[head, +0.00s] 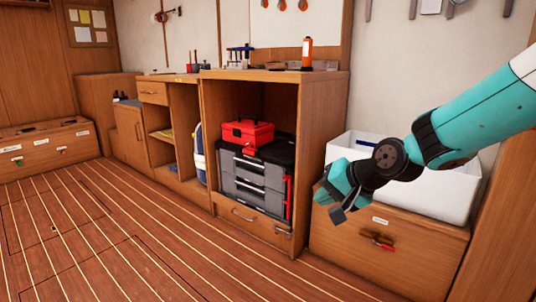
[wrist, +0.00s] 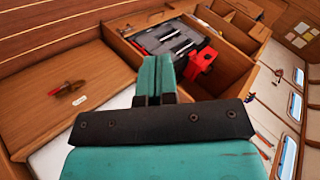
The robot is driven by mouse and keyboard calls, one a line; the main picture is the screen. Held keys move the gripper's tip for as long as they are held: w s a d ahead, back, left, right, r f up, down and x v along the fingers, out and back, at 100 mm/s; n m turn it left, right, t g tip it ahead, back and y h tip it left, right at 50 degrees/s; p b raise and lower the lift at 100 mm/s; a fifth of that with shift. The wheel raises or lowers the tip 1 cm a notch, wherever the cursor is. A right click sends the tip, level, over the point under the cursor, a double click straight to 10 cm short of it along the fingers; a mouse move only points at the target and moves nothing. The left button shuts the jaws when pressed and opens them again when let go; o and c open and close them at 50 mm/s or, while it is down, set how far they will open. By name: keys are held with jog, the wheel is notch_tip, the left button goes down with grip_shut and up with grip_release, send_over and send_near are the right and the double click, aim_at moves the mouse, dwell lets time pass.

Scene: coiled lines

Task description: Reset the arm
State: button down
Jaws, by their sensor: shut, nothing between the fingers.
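My teal and black arm (head: 470,125) reaches in from the right in the head view. My gripper (head: 335,208) hangs in front of the white bin, pointing down and to the left, and it looks empty. In the wrist view my gripper's fingers (wrist: 157,75) are together with nothing between them. They point toward the open wooden cabinet with the tool boxes, apart from it.
A white bin (head: 455,195) stands on a wooden chest (head: 430,245) close behind my gripper. A red toolbox (head: 248,132) sits on a grey drawer unit (head: 255,180) inside the wooden cabinet (head: 325,110). The striped floor (head: 120,240) at left is clear.

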jog(key=s+d+r+n+g+h+p, duration=0.15)
jog(key=s+n, duration=0.25)
jog(key=s, duration=0.6)
jog(key=s+r+n+g, duration=0.2)
jog(key=s+n+g, duration=0.1)
jog(key=s, duration=0.8)
jog(key=s+d+r+n+g+h+p, duration=0.15)
jog(key=s+n, duration=0.25)
jog(key=s, duration=0.6)
notch_tip(320, 180, up, 38)
jog(key=p, duration=3.7)
jog(key=shift+w+a+m+g, duration=0.15)
jog(key=shift+w+m+g, duration=0.05)
jog(key=shift+m+g, duration=0.1)
